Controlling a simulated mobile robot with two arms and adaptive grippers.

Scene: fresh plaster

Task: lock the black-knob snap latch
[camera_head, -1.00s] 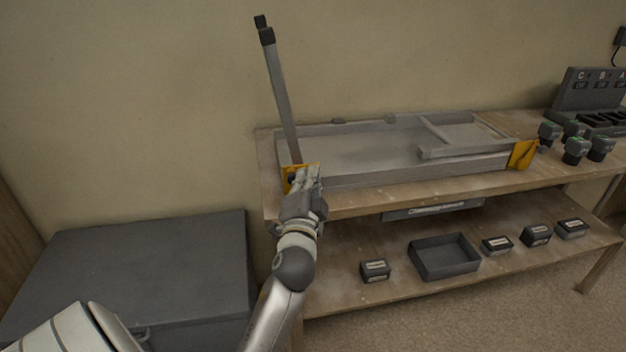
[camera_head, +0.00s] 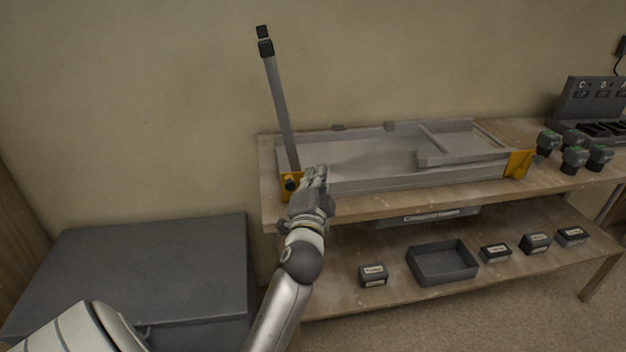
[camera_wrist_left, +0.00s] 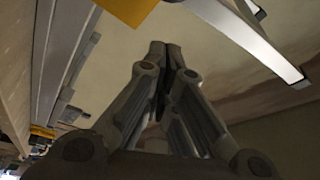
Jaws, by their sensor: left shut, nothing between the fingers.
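The snap latch's black knob (camera_head: 290,184) shows on a yellow bracket (camera_head: 293,194) at the left front corner of a long grey tray-like frame (camera_head: 400,178). A grey bar (camera_head: 279,108) with a black end rises from that corner, leaning slightly left. My left gripper (camera_head: 318,172) is shut and empty, just right of the knob and apart from it in the picture. In the left wrist view, its closed fingertips (camera_wrist_left: 167,46) show with nothing between them, and yellow bracket (camera_wrist_left: 128,8) is at the top edge. I cannot tell whether the latch is locked. My right gripper is not in view.
A second yellow bracket (camera_head: 519,164) is at the frame's right end. The wooden bench (camera_head: 400,200) holds black knobbed items (camera_head: 574,158) at right. Its lower shelf holds an open dark bin (camera_head: 443,262) and small boxes. A dark chest (camera_head: 130,275) stands left.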

